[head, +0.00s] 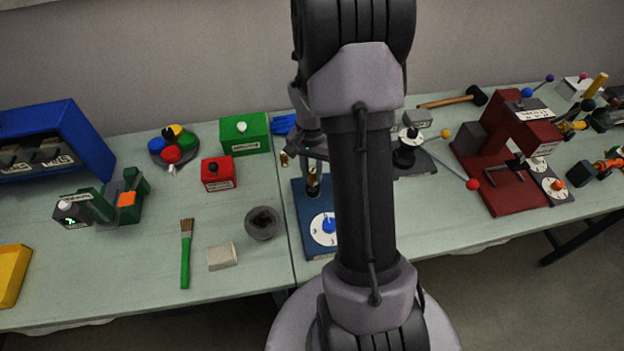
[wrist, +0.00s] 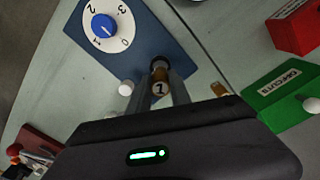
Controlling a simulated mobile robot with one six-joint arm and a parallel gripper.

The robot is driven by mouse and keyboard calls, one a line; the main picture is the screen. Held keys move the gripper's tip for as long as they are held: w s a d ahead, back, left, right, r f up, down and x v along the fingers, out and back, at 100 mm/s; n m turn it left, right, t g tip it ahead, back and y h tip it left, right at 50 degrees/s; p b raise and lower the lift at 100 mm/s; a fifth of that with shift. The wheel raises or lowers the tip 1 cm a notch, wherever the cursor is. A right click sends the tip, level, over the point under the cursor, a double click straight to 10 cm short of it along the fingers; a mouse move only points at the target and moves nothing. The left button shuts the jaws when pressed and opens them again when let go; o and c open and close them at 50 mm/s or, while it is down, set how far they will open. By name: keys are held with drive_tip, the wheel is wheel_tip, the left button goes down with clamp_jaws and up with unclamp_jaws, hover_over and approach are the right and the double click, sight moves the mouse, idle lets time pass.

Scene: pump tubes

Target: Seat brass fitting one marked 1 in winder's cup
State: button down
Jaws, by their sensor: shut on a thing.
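My gripper (wrist: 165,76) is shut on the brass fitting marked 1 (wrist: 160,87), whose number faces the wrist camera. In the head view the brass fitting (head: 312,181) is low over the blue base (head: 300,215), partly behind my arm. The base carries a white dial (wrist: 108,22) with a blue knob and is probably the winder. A dark round part (wrist: 159,65) shows at the fitting's far end. I cannot tell whether it is the cup or whether the fitting touches it. A second brass piece (wrist: 220,89) is beside the gripper, also in the head view (head: 284,158).
A green box (head: 245,135) and a red box (head: 218,174) stand to the left. A grey bowl (head: 263,223), a brush (head: 186,255) and a pale block (head: 222,257) lie nearer. A dark red machine (head: 505,150) stands right. My arm hides the middle of the bench.

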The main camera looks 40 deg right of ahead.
sight(312, 180)
wheel_tip(312, 180, down, 4)
drive_tip(key=shift+r+b, duration=0.1)
drive_tip(key=shift+b, duration=0.45)
drive_tip(key=shift+r, duration=0.15)
drive_tip(key=shift+s, duration=0.1)
drive_tip(key=c, duration=1.6)
unclamp_jaws()
drive_tip(key=shift+f, duration=0.25)
drive_tip(key=o, duration=0.4)
drive_tip(key=shift+r, duration=0.1)
